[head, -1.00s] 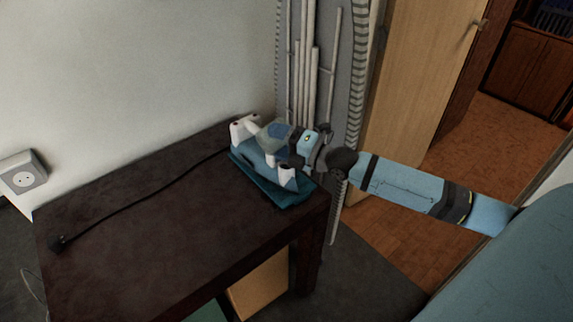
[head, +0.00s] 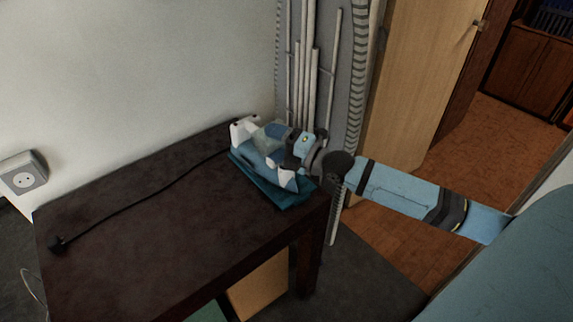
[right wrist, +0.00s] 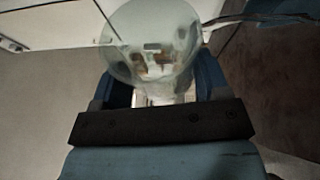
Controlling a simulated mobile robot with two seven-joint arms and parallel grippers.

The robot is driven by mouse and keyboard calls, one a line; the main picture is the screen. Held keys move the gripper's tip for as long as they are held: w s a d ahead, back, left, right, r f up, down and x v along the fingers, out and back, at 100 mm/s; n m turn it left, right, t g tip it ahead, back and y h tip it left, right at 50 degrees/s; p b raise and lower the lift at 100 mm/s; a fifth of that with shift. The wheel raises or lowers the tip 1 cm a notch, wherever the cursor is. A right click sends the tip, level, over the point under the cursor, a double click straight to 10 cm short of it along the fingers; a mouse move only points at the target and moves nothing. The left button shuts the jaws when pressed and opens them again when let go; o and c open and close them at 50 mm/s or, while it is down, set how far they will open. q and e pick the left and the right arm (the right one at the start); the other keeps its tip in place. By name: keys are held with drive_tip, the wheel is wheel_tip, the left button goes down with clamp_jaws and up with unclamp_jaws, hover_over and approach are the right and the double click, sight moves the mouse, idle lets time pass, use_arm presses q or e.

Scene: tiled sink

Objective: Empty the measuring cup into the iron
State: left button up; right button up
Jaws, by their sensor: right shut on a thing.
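The iron (head: 290,181), teal-blue with white parts, sits on a teal base (head: 265,187) at the far right corner of the dark table. My right gripper (head: 284,143) is directly over the iron and shut on the measuring cup (head: 271,134). The cup is clear and greyish; it looks tilted over the iron, and its contents cannot be made out in the head view. In the right wrist view the round clear cup (right wrist: 150,45) shows between the blue fingers. The gripper hides part of the iron. My left gripper is out of view.
A black cord with a plug (head: 58,244) runs along the table (head: 170,240), which is otherwise bare. A wall socket (head: 24,177) is at the left. Pipes (head: 312,75) and a wooden door (head: 415,80) stand behind the table's right end.

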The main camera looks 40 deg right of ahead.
drive_tip(key=shift+a+r+m+t, duration=0.1)
drive_tip(key=shift+r+m+t, duration=0.3)
drive_tip(key=shift+m, duration=0.6)
idle(0.4)
drive_tip(key=shift+w+r+m+p, duration=0.1)
drive_tip(key=shift+m+p, duration=0.2)
drive_tip(key=shift+m, duration=0.1)
